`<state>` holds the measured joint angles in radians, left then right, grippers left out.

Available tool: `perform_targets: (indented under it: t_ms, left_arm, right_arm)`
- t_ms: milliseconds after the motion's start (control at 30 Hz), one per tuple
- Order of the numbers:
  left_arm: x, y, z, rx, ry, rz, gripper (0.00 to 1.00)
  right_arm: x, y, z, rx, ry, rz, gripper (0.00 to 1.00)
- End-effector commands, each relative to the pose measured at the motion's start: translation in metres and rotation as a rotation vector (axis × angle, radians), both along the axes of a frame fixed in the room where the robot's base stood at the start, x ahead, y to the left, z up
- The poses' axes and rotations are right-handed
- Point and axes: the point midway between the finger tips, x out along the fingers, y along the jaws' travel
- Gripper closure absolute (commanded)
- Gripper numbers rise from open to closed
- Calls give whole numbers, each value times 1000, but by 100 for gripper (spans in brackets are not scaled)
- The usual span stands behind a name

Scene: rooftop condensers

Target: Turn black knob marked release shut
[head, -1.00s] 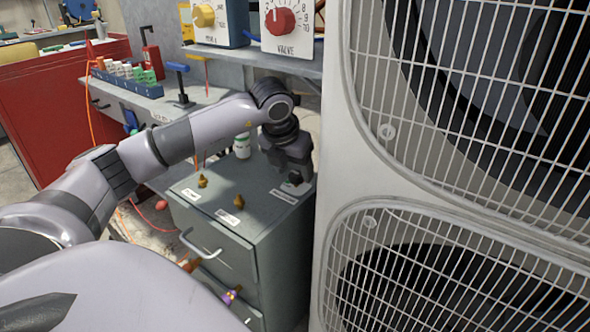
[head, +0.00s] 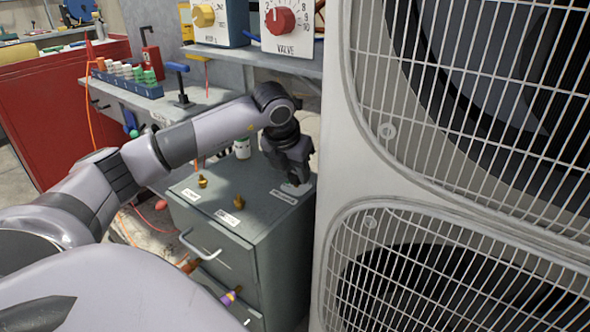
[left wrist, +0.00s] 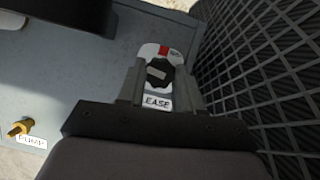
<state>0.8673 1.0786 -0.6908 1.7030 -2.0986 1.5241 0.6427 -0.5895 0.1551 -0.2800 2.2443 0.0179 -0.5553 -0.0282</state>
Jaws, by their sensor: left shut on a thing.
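The black knob (left wrist: 158,73) sits on a white plate with a red mark, on the top of the grey cabinet (head: 262,228). A label (left wrist: 157,103) reading "EASE", its start hidden, lies on the near side of the knob in the left wrist view. My left gripper (left wrist: 162,82) points down over the knob, with one finger on each side, shut on it. In the head view my left gripper (head: 294,178) hides the knob at the cabinet's back right corner. My right gripper is not in view.
Two brass fittings (head: 239,202) (head: 203,182) with labels stand on the same cabinet top. The large condenser (head: 345,150) with wire grilles rises close on the right. A shelf (head: 260,60) with dial boxes hangs behind the arm.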

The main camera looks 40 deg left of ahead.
Motion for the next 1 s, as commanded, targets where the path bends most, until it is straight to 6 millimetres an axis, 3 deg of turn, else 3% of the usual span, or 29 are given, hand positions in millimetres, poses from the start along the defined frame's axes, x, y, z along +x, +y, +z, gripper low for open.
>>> perform_targets:
  t_ms: [267,1000]
  left_arm:
    - [-1,2,1,0,1,-158,96]
    - [1,5,2,-3,0,-813,96]
  right_arm:
    - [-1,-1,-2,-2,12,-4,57]
    - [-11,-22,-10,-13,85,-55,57]
